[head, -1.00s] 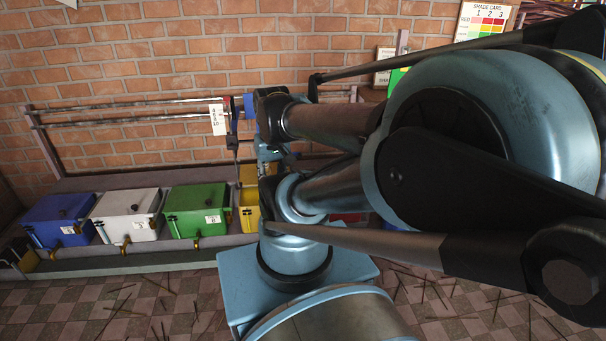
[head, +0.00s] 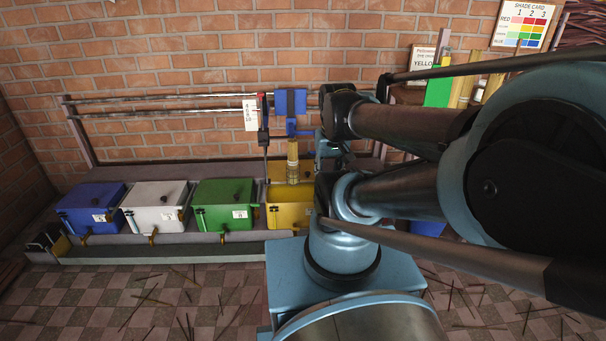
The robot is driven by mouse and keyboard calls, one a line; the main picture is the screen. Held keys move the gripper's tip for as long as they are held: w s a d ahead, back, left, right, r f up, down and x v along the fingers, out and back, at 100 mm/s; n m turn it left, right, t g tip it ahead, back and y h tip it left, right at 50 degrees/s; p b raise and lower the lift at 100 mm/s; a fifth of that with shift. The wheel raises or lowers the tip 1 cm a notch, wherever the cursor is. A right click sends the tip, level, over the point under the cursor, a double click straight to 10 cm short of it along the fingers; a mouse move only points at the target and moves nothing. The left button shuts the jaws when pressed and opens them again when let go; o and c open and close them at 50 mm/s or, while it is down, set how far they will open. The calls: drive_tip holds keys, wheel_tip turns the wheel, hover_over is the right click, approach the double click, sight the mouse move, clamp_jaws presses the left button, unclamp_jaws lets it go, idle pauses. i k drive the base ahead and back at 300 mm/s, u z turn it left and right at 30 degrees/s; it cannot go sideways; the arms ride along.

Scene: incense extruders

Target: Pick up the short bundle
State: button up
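A tan bundle (head: 293,163) hangs upright under a blue carriage (head: 291,103) on the rails, with its lower end over the yellow box (head: 288,216). Tan upright bundles (head: 465,92) also show at the back right, partly behind my arm. I cannot tell which bundle is the short one. My arm fills the right side and front of the head view. I cannot make out my gripper's fingers; the arm hides that area.
A blue box (head: 88,210), a white box (head: 155,208) and a green box (head: 222,205) stand left of the yellow one on a low bench. A shade card (head: 523,25) hangs on the brick wall. Loose sticks (head: 150,297) litter the checkered floor.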

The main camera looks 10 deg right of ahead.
sight(293, 143)
drive_tip(key=k, duration=1.2)
drive_tip(key=u, duration=0.5)
drive_tip(key=i, duration=1.65)
drive_tip(key=z, duration=0.65)
